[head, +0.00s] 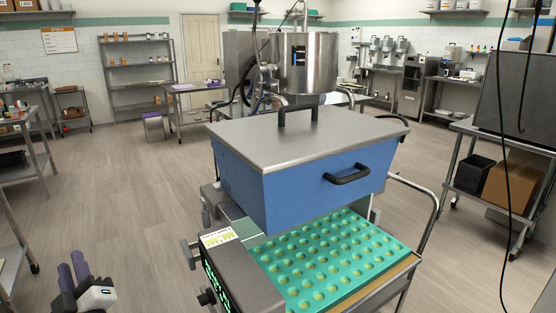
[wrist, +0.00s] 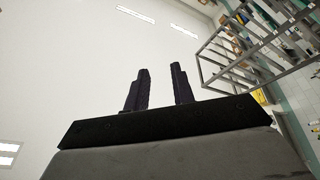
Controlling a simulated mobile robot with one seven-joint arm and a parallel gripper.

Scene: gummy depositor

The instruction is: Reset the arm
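My gripper (head: 73,276) shows at the lower left of the head view, with its purple fingers pointing up. It is out over open floor, to the left of the depositor and apart from it. In the wrist view, my gripper (wrist: 160,87) has its two dark fingers spread with a clear gap between them. Nothing is between the fingers, and the ceiling shows behind them.
The blue depositor hopper (head: 305,175) with a steel lid stands at centre, above a teal gummy mould (head: 330,262). A control box (head: 236,275) sits at its left. Shelving and a table (head: 15,170) line the left side. The floor (head: 120,190) between is clear.

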